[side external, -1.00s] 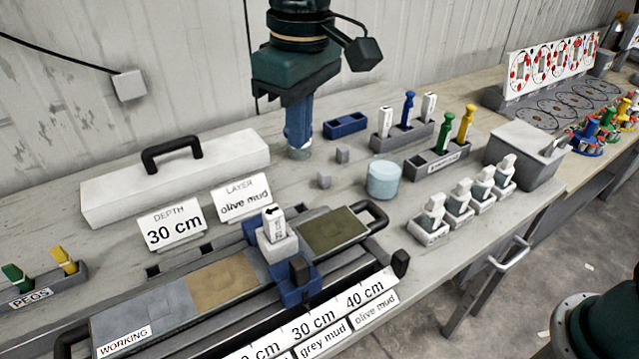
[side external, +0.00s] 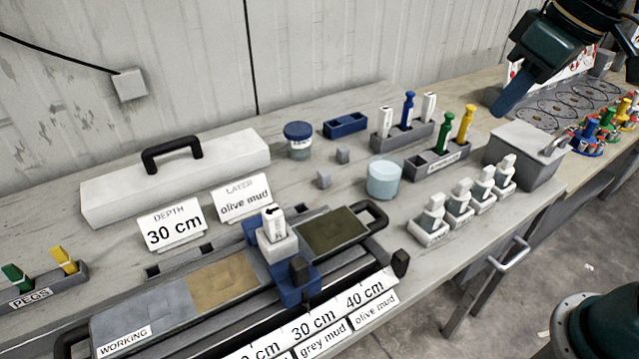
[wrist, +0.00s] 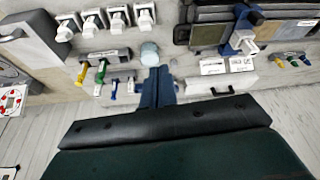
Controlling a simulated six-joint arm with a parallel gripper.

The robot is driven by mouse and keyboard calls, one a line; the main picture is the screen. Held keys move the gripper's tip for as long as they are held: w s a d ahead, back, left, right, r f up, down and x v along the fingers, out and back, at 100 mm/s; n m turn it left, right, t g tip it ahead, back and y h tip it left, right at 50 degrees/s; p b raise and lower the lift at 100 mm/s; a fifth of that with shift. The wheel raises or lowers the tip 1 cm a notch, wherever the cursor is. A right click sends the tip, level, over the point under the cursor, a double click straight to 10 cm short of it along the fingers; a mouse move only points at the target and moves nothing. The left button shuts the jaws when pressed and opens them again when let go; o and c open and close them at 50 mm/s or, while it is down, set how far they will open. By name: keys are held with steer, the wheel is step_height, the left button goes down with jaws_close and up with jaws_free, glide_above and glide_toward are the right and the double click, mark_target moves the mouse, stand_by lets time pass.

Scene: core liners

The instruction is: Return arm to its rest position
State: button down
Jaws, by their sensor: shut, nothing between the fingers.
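My gripper (side external: 516,92) is at the upper right in the side external view, raised above the grey lidded box and tilted down to the left. Its blue fingers are shut with nothing between them; they also show in the wrist view (wrist: 158,80). A small jar with a blue lid (side external: 299,140) stands upright on the bench right of the white case, apart from my gripper. The core tray (side external: 160,300) lies at the front, with a blue slider (side external: 290,280) across it holding a white block with an upright tag.
A grey box (side external: 523,155) stands below my gripper. Peg racks (side external: 402,135) (side external: 440,160), a pale blue tub (side external: 383,180) and several white-based bottles (side external: 458,208) fill the right side. The white case (side external: 175,175) and signs (side external: 170,225) stand left. A panel of discs lies at the back right.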

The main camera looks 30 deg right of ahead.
steer(key=s+d+f+m+t, duration=0.1)
steer(key=s+d+f, duration=0.4)
steer(key=s, duration=0.4)
steer(key=shift+s+d+f+m+t+h, duration=0.35)
steer(key=shift+d+m+t+h, duration=0.05)
steer(key=shift+d, duration=0.1)
